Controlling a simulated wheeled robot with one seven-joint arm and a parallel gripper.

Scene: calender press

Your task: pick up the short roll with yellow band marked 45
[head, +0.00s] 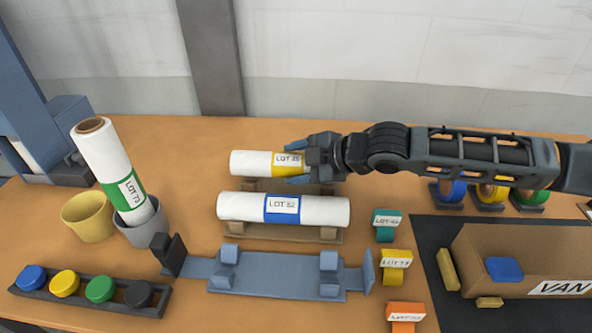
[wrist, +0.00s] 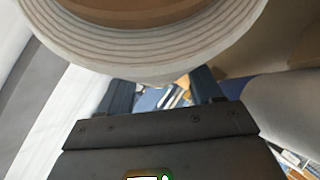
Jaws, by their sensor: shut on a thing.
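The short white roll (head: 247,163) with the yellow band lies at the back of the table, its label reading LOT 45 as far as I can make out. My gripper (head: 291,163) comes from the right and is shut on this roll at the banded end, one finger on the far side and one on the near side. In the wrist view the roll's layered end (wrist: 150,55) with its brown core fills the top, between and above my fingers (wrist: 163,93). Whether the roll rests on its wooden cradle or is slightly raised, I cannot tell.
A longer roll with blue band LOT 52 (head: 240,207) lies close in front on a wooden stand. A blue-grey cradle (head: 275,277) is nearer. At left a green-banded roll (head: 105,158) leans in a grey cup (head: 146,232). A cardboard box (head: 480,253) stands right.

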